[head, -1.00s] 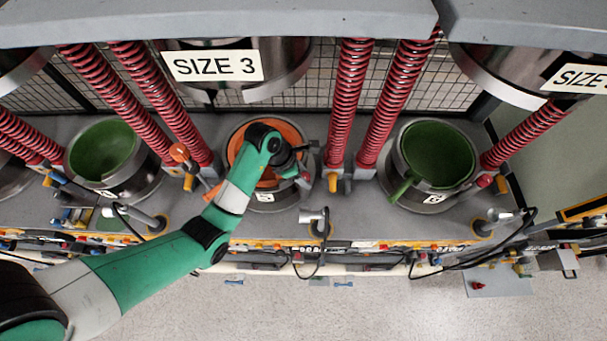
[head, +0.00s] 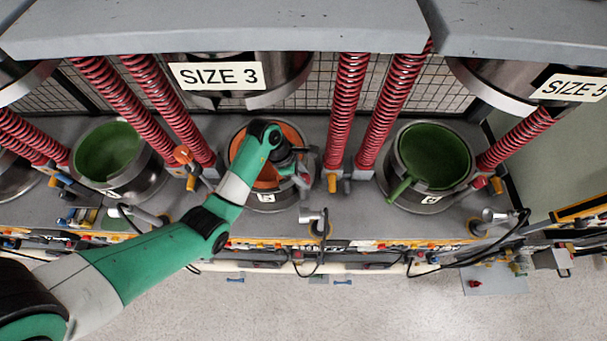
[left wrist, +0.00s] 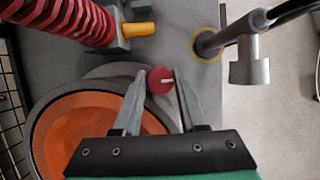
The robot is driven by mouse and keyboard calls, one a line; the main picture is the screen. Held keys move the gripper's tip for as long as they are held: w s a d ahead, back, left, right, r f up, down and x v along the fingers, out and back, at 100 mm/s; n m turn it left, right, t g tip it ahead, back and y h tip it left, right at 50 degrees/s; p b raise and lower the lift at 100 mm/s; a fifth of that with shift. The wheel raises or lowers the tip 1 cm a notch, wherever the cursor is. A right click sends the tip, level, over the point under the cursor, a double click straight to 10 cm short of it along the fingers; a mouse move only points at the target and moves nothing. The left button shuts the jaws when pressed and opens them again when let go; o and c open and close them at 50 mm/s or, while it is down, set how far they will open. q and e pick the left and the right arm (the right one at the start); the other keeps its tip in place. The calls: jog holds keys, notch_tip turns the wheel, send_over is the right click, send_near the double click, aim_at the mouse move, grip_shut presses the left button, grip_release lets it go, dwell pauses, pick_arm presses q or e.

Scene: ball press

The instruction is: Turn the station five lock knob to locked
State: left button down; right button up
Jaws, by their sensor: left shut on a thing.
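The red lock knob (left wrist: 160,82) with a pale pointer line shows in the left wrist view, beside the orange-lined bowl (left wrist: 85,135). My left gripper (left wrist: 160,80) has its two fingers shut on the knob, one on each side. The pointer line runs roughly sideways toward the right finger. In the head view my left gripper (head: 303,174) is at the right side of the middle station, whose orange bowl (head: 294,134) is partly covered by my arm. The gripper mostly hides the knob there. My right gripper is not in view.
A grey metal post (left wrist: 248,62) stands right of the knob in the wrist view. A red spring (left wrist: 75,20) and a yellow-orange peg (left wrist: 140,30) are at upper left. Green-lined bowls (head: 440,150) stand on either side of the middle station. A SIZE 3 sign (head: 220,76) hangs above.

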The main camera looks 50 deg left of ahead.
pick_arm(q)
jog(key=c, duration=0.7)
grip_release()
jog(key=shift+c, duration=0.2)
jog(key=p+v, duration=0.4)
jog(key=v, duration=0.7)
jog(key=shift+s+r, duration=0.15)
jog(key=shift+r, duration=0.2)
jog(key=shift+f, duration=0.1)
